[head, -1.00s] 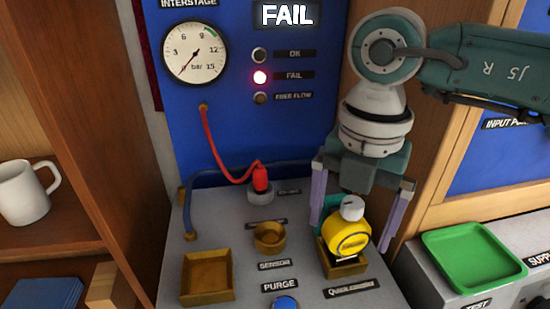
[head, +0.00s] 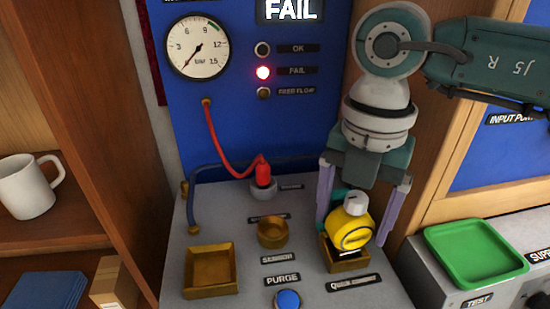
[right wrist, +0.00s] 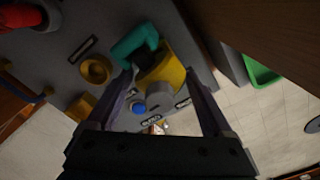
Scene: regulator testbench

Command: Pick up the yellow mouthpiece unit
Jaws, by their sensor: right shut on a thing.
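The yellow mouthpiece unit (head: 346,231), with a light grey knob on top, is between the two fingers of my right gripper (head: 353,236). The gripper is shut on it. The unit is just above the square brass holder (head: 347,264) by the quick connect label, with a dark part showing beneath it. Whether it still touches the holder I cannot tell. In the right wrist view the yellow unit (right wrist: 168,73) shows between the fingers, with a teal part (right wrist: 134,42) beside it. My left gripper is not in view.
A larger square brass tray (head: 210,285), a round brass cup (head: 272,234) and a blue purge button (head: 288,299) share the grey bench. A red hose plug (head: 263,174) stands behind. A green tray (head: 476,254) is at the right. The panel (head: 300,120) reads FAIL.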

